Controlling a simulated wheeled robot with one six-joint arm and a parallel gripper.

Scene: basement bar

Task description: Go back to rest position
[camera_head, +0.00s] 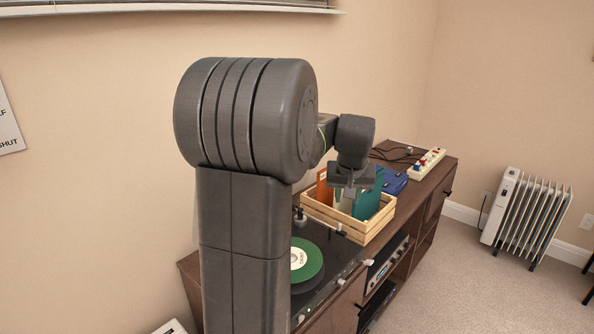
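My gripper (350,192) hangs at the end of my arm, pointing down over a slatted wooden crate (376,229) on the sideboard. The crate holds upright sleeves, among them an orange one (323,188) and a teal one (367,204). The gripper's fingers are small and overlap the sleeves in this view. I cannot tell whether they are apart or shut, or whether they touch a sleeve. My large dark arm hides the left part of the sideboard.
A turntable with a green record (313,262) sits left of the crate. Behind the crate are a blue sleeve (393,181), a power strip (427,164) and black cables. A white radiator (526,217) stands on the right. The carpet (470,290) in front is clear.

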